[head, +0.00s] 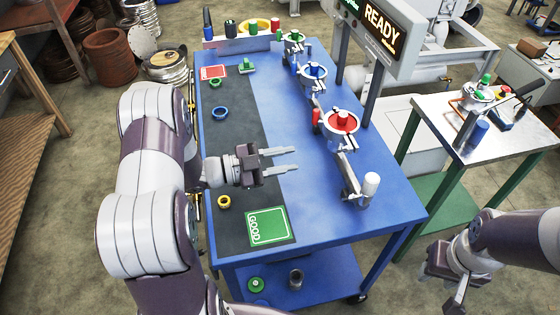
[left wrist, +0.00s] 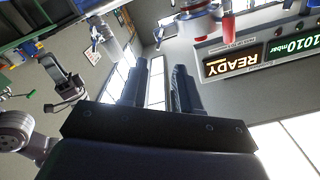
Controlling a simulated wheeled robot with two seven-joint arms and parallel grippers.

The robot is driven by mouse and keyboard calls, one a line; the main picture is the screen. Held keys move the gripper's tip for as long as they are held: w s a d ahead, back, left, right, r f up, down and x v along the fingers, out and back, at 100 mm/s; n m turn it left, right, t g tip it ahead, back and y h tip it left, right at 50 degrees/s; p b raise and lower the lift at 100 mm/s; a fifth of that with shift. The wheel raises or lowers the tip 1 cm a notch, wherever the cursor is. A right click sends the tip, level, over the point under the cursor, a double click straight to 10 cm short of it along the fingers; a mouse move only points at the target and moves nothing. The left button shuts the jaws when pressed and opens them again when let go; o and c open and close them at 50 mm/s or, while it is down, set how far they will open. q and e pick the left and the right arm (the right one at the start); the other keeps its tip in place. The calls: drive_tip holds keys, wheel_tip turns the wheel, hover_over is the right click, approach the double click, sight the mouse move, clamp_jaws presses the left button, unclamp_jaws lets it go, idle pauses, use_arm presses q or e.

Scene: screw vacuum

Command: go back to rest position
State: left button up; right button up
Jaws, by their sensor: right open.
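My left gripper (head: 295,159) reaches in from the left above the blue table (head: 385,195), at the edge of its dark mat. Its two fingers are apart with nothing between them; the left wrist view also shows them apart and empty (left wrist: 160,85). My right gripper (head: 443,287) is at the lower right, clear of the blue table and below its top. It is open, and no held object shows. Part of my right arm is cut off by the picture edge.
On the table are a green GOOD card (head: 267,226), a red card (head: 213,72), coloured rings (head: 220,112) and a row of fixtures with red (head: 342,122), blue and green tops. A READY display (head: 382,27) stands behind. A metal side table (head: 485,125) is at right.

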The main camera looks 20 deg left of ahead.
use_arm(q)
drive_tip(key=shift+s+a, duration=0.4)
drive_tip(key=shift+a, duration=0.15)
drive_tip(key=w+a+r+n+y+p, duration=0.25)
drive_tip(key=w+n+y, duration=0.45)
drive_tip(key=y, duration=0.4)
drive_tip(key=s+d+n+g+y+p, duration=0.1)
drive_tip(key=s+n+g, duration=0.3)
drive_tip(key=s, duration=0.5)
drive_tip(key=s+d+r+n+g+y+p, duration=0.1)
drive_tip(key=s+n, duration=0.4)
drive_tip(key=s, duration=0.5)
drive_tip(key=g+y+p, duration=0.1)
drive_tip(key=g+y, duration=0.1)
drive_tip(key=shift+s+d+g, duration=0.2)
drive_tip(key=shift+d+g, duration=0.1)
drive_tip(key=shift+g, duration=0.1)
drive_tip(key=shift+w, duration=0.1)
